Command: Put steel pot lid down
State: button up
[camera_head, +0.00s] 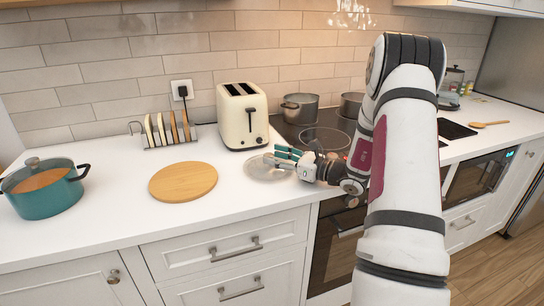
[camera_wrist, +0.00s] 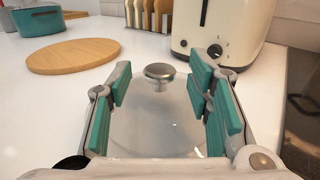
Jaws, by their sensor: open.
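The steel pot lid (camera_head: 262,172) is a clear glass disc with a steel rim, lying on the white counter in front of the toaster. In the wrist view its round steel knob (camera_wrist: 159,71) stands upright, with the see-through glass spreading below it. My gripper (camera_head: 281,159) is low over the lid's right side. In the wrist view my gripper (camera_wrist: 163,70) is open, with one teal-padded finger on each side of the knob and a gap on both sides. Part of the lid's near rim is hidden by my gripper.
The cream toaster (camera_head: 242,117) stands close behind the lid. A round wooden board (camera_head: 183,181) lies to the left, then a teal pot (camera_head: 48,199). A toast rack (camera_head: 166,131) is behind. Steel pots (camera_head: 299,108) stand on the black cooktop (camera_head: 289,131). Counter front is clear.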

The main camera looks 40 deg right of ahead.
jog(key=v, duration=0.9)
jog(key=shift+s+d, duration=0.15)
jog(key=shift+s, duration=0.2)
jog(key=s+a+r+n+g+y, duration=0.1)
jog(key=s+a+r+n+g, duration=0.3)
jog(key=a, duration=0.5)
jog(key=s+a+r+n+g+y, duration=0.2)
jog(key=a+n+g, duration=0.4)
jog(key=a, duration=0.4)
jog(key=s+a+r+n+g+y, duration=0.1)
jog(key=s+a+r+n+g, duration=0.25)
jog(key=a+n, duration=0.4)
jog(key=s+a+n+g+h, duration=0.3)
jog(key=s+a+n+h, duration=0.3)
jog(key=s, duration=0.5)
jog(key=s+d+n+t+h, duration=0.2)
jog(key=s+d+n+h, duration=0.1)
jog(key=s+n+h, duration=0.2)
jog(key=shift+s+r+n+t, duration=0.4)
jog(key=shift+s+n, duration=0.4)
jog(key=shift+n, duration=0.55)
